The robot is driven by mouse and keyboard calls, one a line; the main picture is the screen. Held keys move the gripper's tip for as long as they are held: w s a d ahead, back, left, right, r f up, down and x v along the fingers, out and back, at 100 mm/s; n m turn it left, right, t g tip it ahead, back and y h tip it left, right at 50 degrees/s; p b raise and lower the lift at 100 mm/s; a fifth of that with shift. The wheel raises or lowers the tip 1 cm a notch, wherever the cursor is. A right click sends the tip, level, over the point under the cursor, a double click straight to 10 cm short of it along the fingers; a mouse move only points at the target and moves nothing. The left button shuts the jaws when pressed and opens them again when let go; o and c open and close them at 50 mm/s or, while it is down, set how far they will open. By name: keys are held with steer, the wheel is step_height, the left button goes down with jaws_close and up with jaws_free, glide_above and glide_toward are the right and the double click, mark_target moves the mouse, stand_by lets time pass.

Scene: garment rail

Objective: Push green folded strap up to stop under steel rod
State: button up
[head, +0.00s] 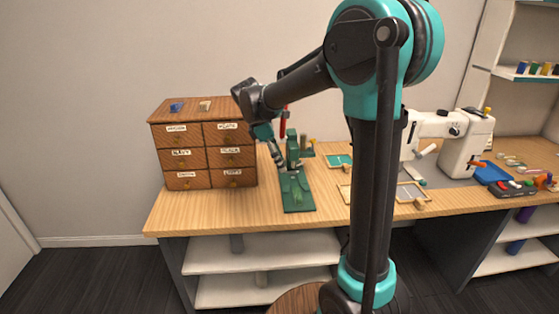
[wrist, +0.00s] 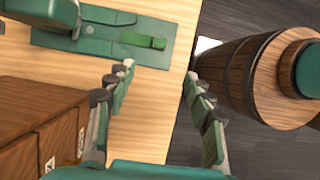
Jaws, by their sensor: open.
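The green folded strap (wrist: 143,40) lies on the flat dark green base plate (wrist: 105,20) of a press-like tool in the wrist view. In the head view the strap (head: 297,196) is a small, brighter green shape on the plate's near part. The tool's upright body (head: 292,150) stands at the plate's far end. A short grey part beside the body (wrist: 76,30) may be the steel rod; I cannot tell for sure. My gripper (wrist: 158,82) is open and empty, its fingers apart from the strap. In the head view it (head: 279,163) is beside the tool's body.
A wooden drawer cabinet (head: 205,158) stands close on the left. A white sewing machine (head: 460,145) and a blue tray (head: 492,172) are on the right. The wooden bench top (head: 235,210) is clear in front.

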mark_target(298, 197)
steer(key=shift+d+f, duration=0.1)
steer(key=shift+f, duration=0.05)
steer(key=x, duration=1.7)
steer(key=shift+f, duration=0.1)
jaws_close()
